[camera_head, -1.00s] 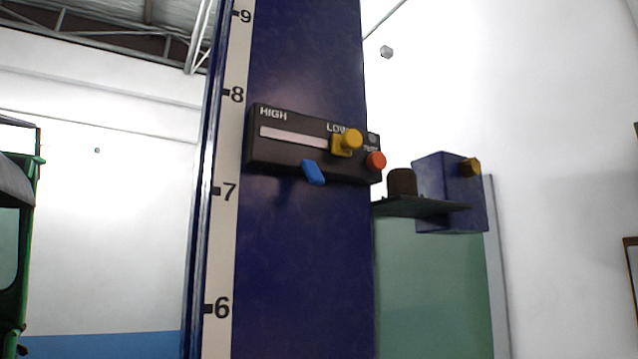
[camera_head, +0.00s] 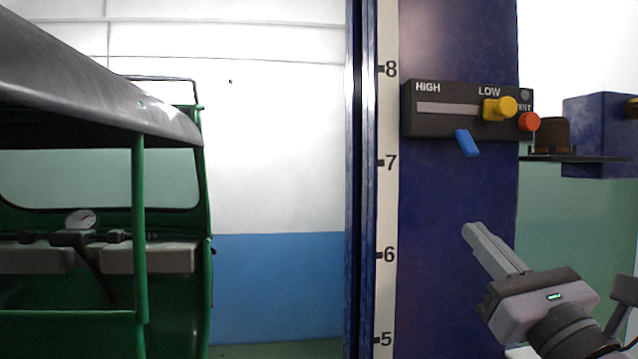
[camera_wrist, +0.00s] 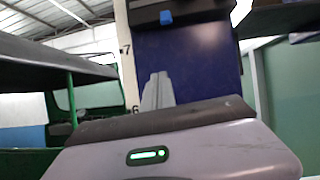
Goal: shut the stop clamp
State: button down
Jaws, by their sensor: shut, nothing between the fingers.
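A black control box (camera_head: 455,125) marked HIGH and LOW is mounted on the dark blue post. A yellow knob (camera_head: 499,108) sits at the LOW end of its slot. A blue lever (camera_head: 467,143) hangs tilted from the box's lower edge; it also shows in the wrist view (camera_wrist: 166,17). No part is labelled as the stop clamp, so I cannot tell for certain which it is. My gripper (camera_head: 469,230) is shut and empty, below the blue lever and apart from it. Its fingers point up toward the post, also in the wrist view (camera_wrist: 157,78).
A red button (camera_head: 529,122) is at the box's right end. A shelf (camera_head: 575,158) with a brown cylinder (camera_head: 551,134) juts out right of the post. A green rickshaw (camera_head: 140,230) stands at the left. A number scale (camera_head: 387,210) runs down the post.

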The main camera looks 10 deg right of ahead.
jog(key=shift+s+d+r+m+t+h, duration=0.1)
jog(key=shift+d+r+m+t+h, duration=0.1)
jog(key=shift+d+r+m+h, duration=0.3)
jog(key=shift+s+d+r+m+t+h, duration=0.1)
jog(key=shift+d+r+m+t+h, duration=0.15)
jog(key=shift+d, duration=0.35)
